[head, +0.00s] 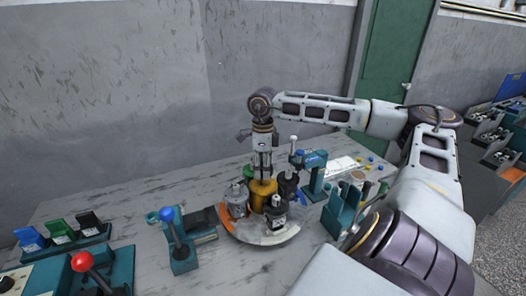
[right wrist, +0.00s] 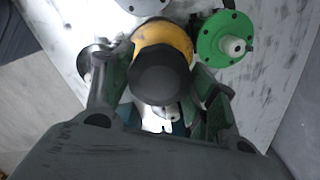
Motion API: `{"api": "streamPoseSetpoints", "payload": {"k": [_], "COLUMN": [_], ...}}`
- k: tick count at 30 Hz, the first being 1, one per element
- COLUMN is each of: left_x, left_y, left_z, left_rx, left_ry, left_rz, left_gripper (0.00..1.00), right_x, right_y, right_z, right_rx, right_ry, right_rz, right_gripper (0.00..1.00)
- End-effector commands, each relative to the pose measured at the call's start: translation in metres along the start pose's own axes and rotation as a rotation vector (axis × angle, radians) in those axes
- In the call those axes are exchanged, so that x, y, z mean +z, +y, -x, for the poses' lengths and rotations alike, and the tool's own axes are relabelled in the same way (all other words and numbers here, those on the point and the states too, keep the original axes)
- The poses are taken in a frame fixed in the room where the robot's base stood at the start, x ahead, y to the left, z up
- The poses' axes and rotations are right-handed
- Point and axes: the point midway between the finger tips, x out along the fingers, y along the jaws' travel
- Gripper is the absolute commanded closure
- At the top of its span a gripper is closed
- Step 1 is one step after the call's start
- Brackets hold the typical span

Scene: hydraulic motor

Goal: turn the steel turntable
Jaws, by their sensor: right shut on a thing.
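The round steel turntable (head: 278,239) sits on the table near the middle of the head view, with an orange section at its front left edge. My right gripper (head: 263,174) points down from above and is shut on the yellow post, with a finger on each side. The fingertips' exact contact is partly hidden. My left gripper is not in view.
A teal stand with a blue knob (head: 167,214) is left of the turntable. A teal press (head: 313,178) and a teal rack (head: 343,209) stand close on the right. A red-ball lever (head: 82,262) is at front left. The back left table is clear.

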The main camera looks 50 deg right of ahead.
Motion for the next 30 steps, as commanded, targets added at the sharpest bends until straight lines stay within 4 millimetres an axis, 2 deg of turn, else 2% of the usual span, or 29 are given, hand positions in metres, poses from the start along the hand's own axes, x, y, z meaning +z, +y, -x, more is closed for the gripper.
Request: {"api": "streamPoseSetpoints", "payload": {"k": [13,14,18,19,30], "left_x": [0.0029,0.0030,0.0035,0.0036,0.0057], "left_y": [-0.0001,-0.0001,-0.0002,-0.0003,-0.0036], "left_z": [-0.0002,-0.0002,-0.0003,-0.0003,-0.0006], "left_rx": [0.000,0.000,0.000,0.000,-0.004], "left_ry": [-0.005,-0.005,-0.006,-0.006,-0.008], "left_rz": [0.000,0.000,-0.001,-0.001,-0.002], "left_gripper": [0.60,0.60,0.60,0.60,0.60], "right_x": [-0.0001,-0.0001,0.0000,0.0000,0.0001], "right_y": [-0.0008,-0.0008,-0.0006,-0.0005,0.0000], "right_z": [0.0016,0.0016,0.0013,0.0012,0.0011], "right_rx": [-0.001,-0.001,-0.001,-0.001,0.000], "right_ry": [-0.001,-0.001,-0.001,-0.001,-0.001], "right_rz": [0.007,0.007,0.007,0.007,0.008], "right_gripper": [0.85,0.41,0.23,0.21,0.21]}}
